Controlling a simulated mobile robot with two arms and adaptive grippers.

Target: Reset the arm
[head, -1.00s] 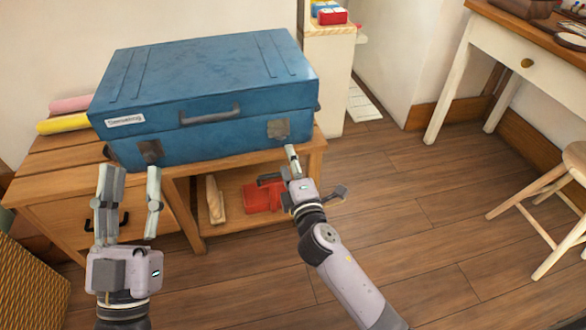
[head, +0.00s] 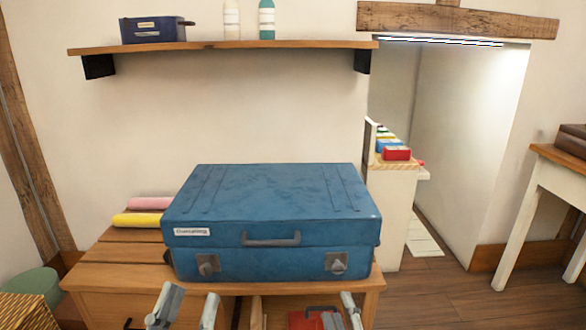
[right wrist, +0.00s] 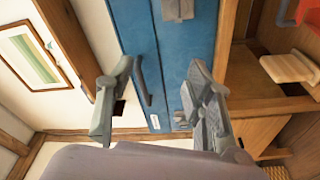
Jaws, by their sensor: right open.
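My left gripper (head: 187,308) shows only its fingertips at the bottom edge of the head view, below the suitcase's front left. Its fingers are apart with nothing between them. My right gripper (head: 341,313) shows its tips at the bottom edge, below the suitcase's right latch. In the right wrist view my right gripper (right wrist: 160,100) is open and empty, with the blue suitcase (right wrist: 178,70) beyond its fingers. The blue suitcase (head: 270,205) lies closed on a wooden bench (head: 120,275). Both arms are otherwise out of the head view.
A pink roll (head: 152,203) and a yellow roll (head: 137,220) lie left of the suitcase. A wall shelf (head: 220,46) holds a dark blue box (head: 152,29) and bottles. A red case (head: 310,319) sits low under the bench. Floor shows at right, before a white desk (head: 540,200).

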